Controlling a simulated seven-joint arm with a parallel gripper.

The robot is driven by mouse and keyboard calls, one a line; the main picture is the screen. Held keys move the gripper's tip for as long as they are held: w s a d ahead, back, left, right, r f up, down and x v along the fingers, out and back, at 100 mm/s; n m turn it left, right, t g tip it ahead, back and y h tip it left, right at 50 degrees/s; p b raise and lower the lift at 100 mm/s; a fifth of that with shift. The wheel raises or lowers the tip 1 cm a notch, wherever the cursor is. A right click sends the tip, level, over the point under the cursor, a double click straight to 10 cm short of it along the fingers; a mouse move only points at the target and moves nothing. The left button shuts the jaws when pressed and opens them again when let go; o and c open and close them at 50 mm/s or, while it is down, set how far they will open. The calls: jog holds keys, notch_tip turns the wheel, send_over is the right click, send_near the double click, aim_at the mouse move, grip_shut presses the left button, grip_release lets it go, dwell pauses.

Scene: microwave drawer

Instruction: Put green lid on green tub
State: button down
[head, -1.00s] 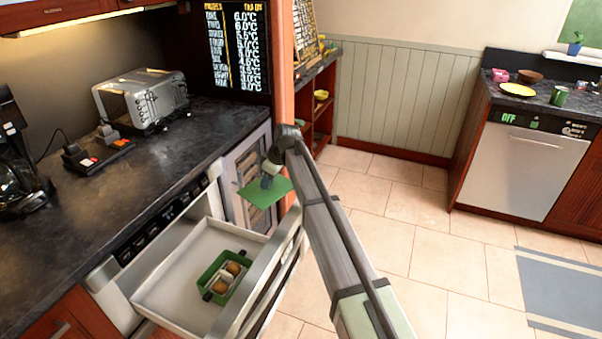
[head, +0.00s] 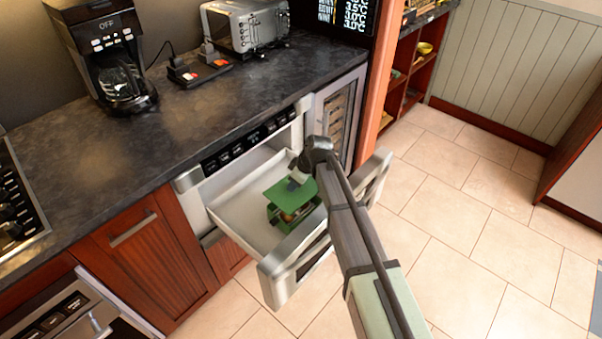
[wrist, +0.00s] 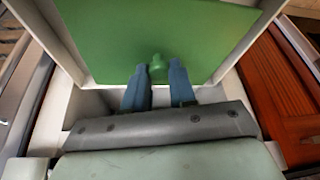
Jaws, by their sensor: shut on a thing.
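The green lid (head: 289,194) is a flat square held by my gripper (head: 294,182). In the wrist view the fingers of my gripper (wrist: 158,84) are shut on a small knob at the near edge of the green lid (wrist: 150,30). The green tub (head: 284,222) stands in the open microwave drawer (head: 236,212), with brown round food showing in it. In the head view the lid is over the tub and covers part of it; a gap shows at the front, and the lid looks tilted. The tub is hidden in the wrist view.
The drawer front (head: 296,268) stands pulled out over the floor. The tiled floor (head: 440,220) to the right is clear.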

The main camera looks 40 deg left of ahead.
aim_at(298, 191)
jog(key=shift+f, duration=2.95)
jog(key=shift+f, duration=0.4)
dwell(0.3)
jog(key=shift+c, duration=1.8)
grip_release()
jog(key=shift+r, duration=0.2)
jog(key=shift+d+r, duration=0.1)
jog(key=shift+r, duration=3.2)
jog(key=shift+w, duration=0.1)
